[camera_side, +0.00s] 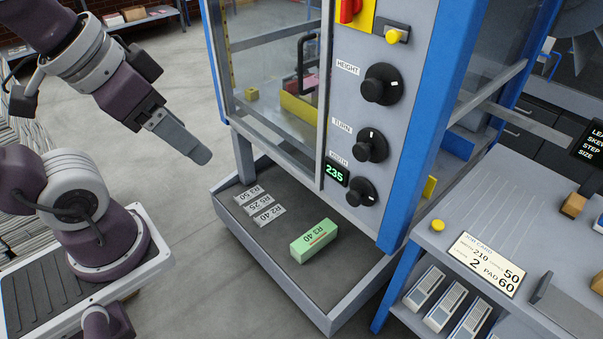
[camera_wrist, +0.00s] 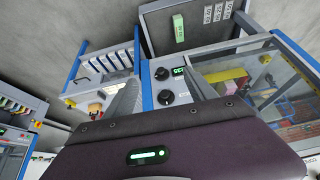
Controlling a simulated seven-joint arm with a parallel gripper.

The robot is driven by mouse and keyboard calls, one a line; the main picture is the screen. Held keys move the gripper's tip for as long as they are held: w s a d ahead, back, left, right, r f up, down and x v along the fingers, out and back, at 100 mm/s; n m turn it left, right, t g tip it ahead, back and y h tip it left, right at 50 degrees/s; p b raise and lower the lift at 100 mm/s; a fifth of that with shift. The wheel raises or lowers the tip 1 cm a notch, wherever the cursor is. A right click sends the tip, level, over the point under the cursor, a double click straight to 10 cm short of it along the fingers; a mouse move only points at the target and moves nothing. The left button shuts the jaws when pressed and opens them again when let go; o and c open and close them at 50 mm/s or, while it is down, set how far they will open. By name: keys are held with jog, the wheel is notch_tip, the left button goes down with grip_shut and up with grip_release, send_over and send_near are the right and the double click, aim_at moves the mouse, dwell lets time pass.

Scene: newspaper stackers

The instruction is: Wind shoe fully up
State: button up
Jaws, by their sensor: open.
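The stacker's grey control panel (camera_side: 385,130) has three black knobs in a column: the HEIGHT knob (camera_side: 380,84), the TURN knob (camera_side: 370,146) and the WIDTH knob (camera_side: 361,192). A green display (camera_side: 336,174) beside the WIDTH knob reads 235. I cannot make out which part is the shoe. My gripper (camera_side: 203,152) is open and empty, in the air left of the stacker and apart from the panel.
A green block (camera_side: 314,241) marked R3 40 lies in the low tray (camera_side: 330,322), near several grey plates (camera_side: 262,207). A red switch (camera_side: 348,10) and yellow button (camera_side: 397,35) sit above the HEIGHT knob. A bench with a job card (camera_side: 486,263) stands right. Air between gripper and panel looks clear.

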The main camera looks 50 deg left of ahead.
jog(key=w+d+f+m+t+h, duration=0.15)
jog(key=w+f+m, duration=0.25)
jog(key=w, duration=0.6)
jog(key=w+d+f+m+t+y, duration=0.1)
jog(key=w+d+f+m, duration=0.3)
jog(key=w, duration=0.6)
jog(key=w+d+f+m+t+h, duration=0.1)
jog(key=w+d+f+m+h, duration=0.1)
jog(key=w+d+m+h, duration=0.25)
jog(key=w+d+f+m+t+h, duration=0.1)
jog(key=w+d+f+m+h, duration=0.15)
jog(key=d+h, duration=0.35)
jog(key=n+t+y, duration=1.1)
jog(key=n+t, duration=0.2)
jog(key=n, duration=0.2)
send_near(368, 94)
jog(key=w+r, duration=0.1)
jog(key=shift+g, duration=0.25)
jog(key=x, duration=0.6)
jog(key=shift+w+r, duration=0.25)
jog(key=shift+w, duration=0.3)
jog(key=c, duration=1.4)
